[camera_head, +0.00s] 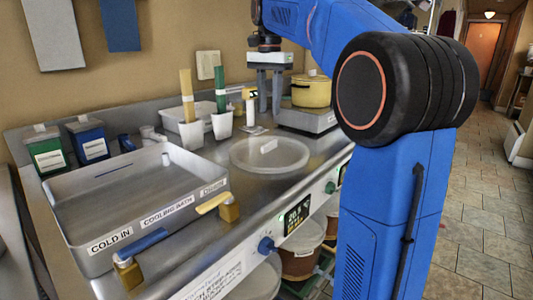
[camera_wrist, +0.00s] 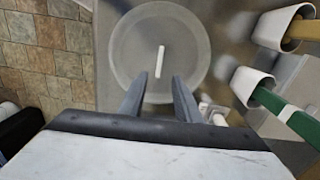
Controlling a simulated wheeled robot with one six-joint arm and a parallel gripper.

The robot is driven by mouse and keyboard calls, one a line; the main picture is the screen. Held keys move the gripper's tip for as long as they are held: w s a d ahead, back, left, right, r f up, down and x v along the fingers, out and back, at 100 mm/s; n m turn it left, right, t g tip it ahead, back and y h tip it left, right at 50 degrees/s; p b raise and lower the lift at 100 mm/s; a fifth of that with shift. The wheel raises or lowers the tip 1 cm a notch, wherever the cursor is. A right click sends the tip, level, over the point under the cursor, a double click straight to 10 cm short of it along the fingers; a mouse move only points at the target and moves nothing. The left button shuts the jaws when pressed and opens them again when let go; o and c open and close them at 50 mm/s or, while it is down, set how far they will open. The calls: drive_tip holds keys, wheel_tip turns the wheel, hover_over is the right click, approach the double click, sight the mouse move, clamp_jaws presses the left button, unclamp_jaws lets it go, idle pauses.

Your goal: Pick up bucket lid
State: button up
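The bucket lid (camera_head: 285,156) is a round, translucent disc with a small white handle bar on its top. It lies flat on the metal counter in the head view, in front of the white cups. In the wrist view the lid (camera_wrist: 140,35) is below and ahead of my gripper, with its handle (camera_wrist: 159,61) between the lines of the two fingers. My gripper (camera_head: 270,112) is above the counter, behind the lid in the head view. Its fingers are apart and empty in the wrist view (camera_wrist: 158,84). It does not appear to touch the lid.
A metal tray (camera_head: 176,199) labelled "cold in" and "cooling bath" fills the counter's left. White cups (camera_head: 222,125) with coloured handles stand close behind the lid. A yellow pot (camera_head: 311,92) sits on a scale at the right. Buckets (camera_head: 301,255) stand below the counter.

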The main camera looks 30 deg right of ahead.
sight(269, 143)
wheel_tip(269, 143, down, 11)
drive_tip(key=shift+d+f, duration=0.1)
clamp_jaws()
idle(0.5)
